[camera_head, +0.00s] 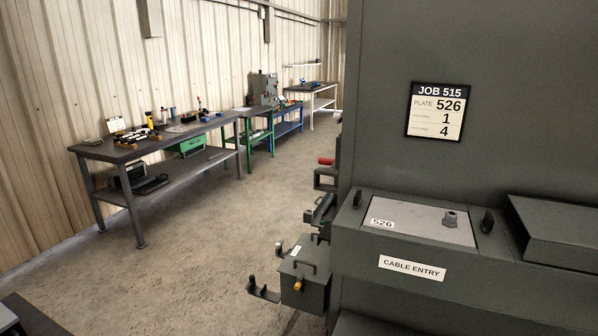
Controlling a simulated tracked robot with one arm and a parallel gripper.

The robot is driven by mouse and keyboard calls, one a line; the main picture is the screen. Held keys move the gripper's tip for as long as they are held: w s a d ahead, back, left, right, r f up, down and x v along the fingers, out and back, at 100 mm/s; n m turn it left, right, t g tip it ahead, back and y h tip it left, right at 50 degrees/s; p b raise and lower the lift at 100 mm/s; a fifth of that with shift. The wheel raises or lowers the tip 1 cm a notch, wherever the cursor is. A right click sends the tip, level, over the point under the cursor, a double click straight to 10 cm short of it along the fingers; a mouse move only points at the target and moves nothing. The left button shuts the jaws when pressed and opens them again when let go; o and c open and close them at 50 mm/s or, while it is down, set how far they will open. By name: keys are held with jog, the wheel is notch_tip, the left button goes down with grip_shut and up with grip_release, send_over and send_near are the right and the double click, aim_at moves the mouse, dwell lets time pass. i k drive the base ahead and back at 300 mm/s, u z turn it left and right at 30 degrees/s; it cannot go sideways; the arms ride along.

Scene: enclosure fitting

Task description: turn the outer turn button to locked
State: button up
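A grey plate marked 526 (415,217) lies on the sloped top of the ledge labelled CABLE ENTRY (412,268). A small round fitting (450,218) sits near its right end. A dark turn button (357,198) stands at the plate's left end, and another dark turn button (487,221) stands at its right end. Both look like small raised tabs. I cannot tell which is the outer one, or whether either overlaps the plate's edge. My gripper is not visible.
The large grey enclosure (520,110) fills the right side, with a JOB 515 card (437,111). A grey box (304,273) with an orange knob and brackets juts out below left. Workbenches (150,148) line the left wall. Open concrete floor (190,250) lies between.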

aim_at(358, 199)
jog(key=z, duration=0.1)
jog(key=i, duration=1.05)
jog(key=z, duration=0.85)
jog(key=i, duration=0.3)
jog(key=z, duration=0.25)
